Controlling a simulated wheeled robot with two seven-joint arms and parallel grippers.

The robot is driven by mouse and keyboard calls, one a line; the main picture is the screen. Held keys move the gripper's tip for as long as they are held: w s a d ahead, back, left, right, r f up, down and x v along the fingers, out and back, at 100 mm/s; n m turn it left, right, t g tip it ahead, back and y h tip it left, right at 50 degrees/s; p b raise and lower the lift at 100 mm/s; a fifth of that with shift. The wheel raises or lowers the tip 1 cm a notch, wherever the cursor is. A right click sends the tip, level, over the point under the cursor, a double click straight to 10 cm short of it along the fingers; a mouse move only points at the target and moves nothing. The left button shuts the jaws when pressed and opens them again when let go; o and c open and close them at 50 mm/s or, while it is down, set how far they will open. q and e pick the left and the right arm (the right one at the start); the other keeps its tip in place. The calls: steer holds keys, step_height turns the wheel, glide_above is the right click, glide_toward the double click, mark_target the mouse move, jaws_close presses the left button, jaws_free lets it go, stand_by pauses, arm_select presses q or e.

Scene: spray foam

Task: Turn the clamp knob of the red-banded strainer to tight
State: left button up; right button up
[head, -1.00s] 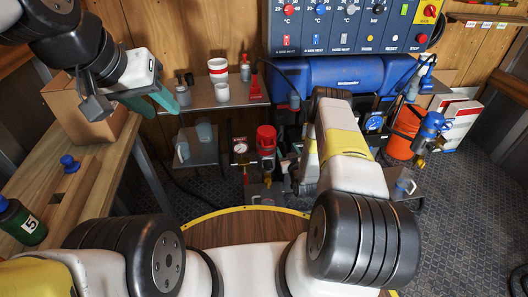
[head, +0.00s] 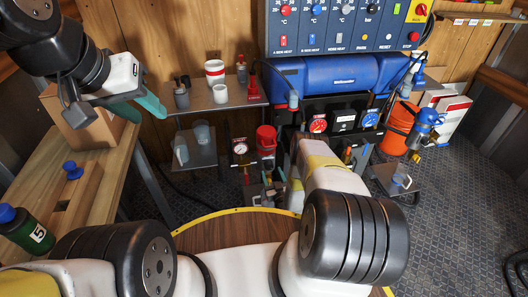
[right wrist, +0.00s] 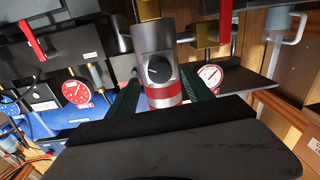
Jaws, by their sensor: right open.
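In the right wrist view, the red-banded strainer (right wrist: 163,92) is a grey cylinder with a red band, in the middle of the picture. Its black round clamp knob (right wrist: 160,69), with a pale pointer line, faces the camera. My right gripper (right wrist: 163,100) is open, its dark green fingers on either side of the strainer; I cannot tell whether they touch it. In the head view my own right arm largely hides this gripper, and I cannot make out the strainer. My left gripper (head: 140,108) is open and empty above the wooden bench, its green fingers apart.
A white-faced gauge (right wrist: 210,76) is close to the strainer, with red-handled valves around. A red container (head: 266,140) stands near the gauges. A shelf with cups (head: 215,95) and the blue machine (head: 340,82) are behind. An orange bucket (head: 400,128) is at right.

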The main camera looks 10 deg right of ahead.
mark_target(269, 166)
steer(key=shift+w+a, duration=0.1)
steer(key=shift+w, duration=1.3)
jaws_close()
